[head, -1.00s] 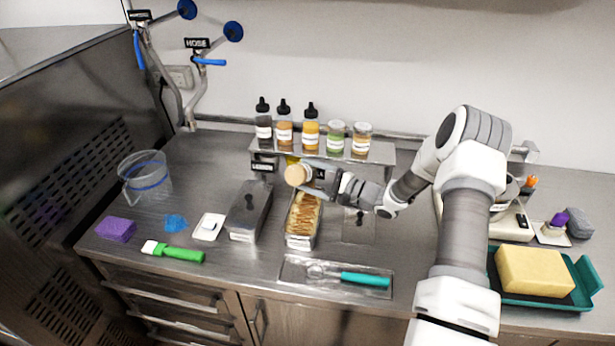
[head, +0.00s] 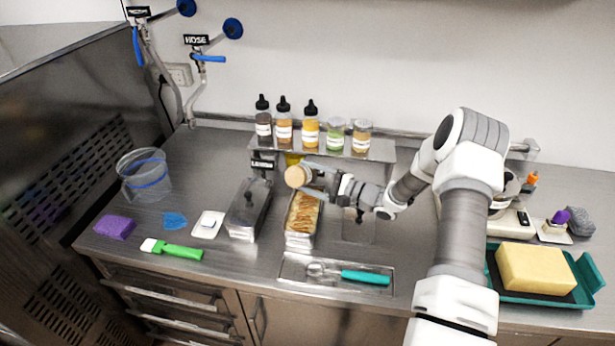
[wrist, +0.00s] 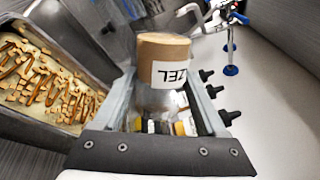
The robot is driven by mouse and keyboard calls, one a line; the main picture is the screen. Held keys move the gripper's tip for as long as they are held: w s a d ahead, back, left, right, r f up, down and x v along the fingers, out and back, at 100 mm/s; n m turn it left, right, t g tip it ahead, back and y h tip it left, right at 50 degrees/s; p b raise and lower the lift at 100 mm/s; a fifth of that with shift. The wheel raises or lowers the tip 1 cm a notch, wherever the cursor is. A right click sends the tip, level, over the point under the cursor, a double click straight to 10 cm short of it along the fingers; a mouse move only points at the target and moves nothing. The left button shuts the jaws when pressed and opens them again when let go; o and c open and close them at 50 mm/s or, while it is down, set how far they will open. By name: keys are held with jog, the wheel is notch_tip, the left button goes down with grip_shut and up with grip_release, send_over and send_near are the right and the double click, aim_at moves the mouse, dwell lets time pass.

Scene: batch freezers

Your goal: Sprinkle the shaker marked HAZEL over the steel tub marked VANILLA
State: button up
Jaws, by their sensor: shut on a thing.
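A closed steel tub (head: 247,215) stands left of the open one. A shelf (head: 345,150) behind carries several bottles and jars. A tray with a teal-handled scoop (head: 350,276) lies in front. A clear jug (head: 145,175) stands left; a yellow sponge (head: 535,268) lies right.

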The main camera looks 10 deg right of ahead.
jog(key=shift+n+b, duration=1.3)
jog(key=shift+n, duration=0.6)
notch_tip(320, 180, up, 2)
jog(key=n, duration=0.2)
jog(key=n+b, duration=0.1)
jog(key=n, duration=0.1)
jog(key=shift+r+n, duration=0.2)
jog(key=shift+n, duration=0.1)
jog(key=shift+r, duration=0.1)
jog(key=shift+r+n+b, duration=0.5)
jog(key=shift+r+n, duration=0.25)
jog(key=shift+n, duration=0.45)
jog(key=shift+r+n+b, duration=0.5)
jog(key=shift+r+n, duration=0.25)
jog(key=shift+n, duration=0.45)
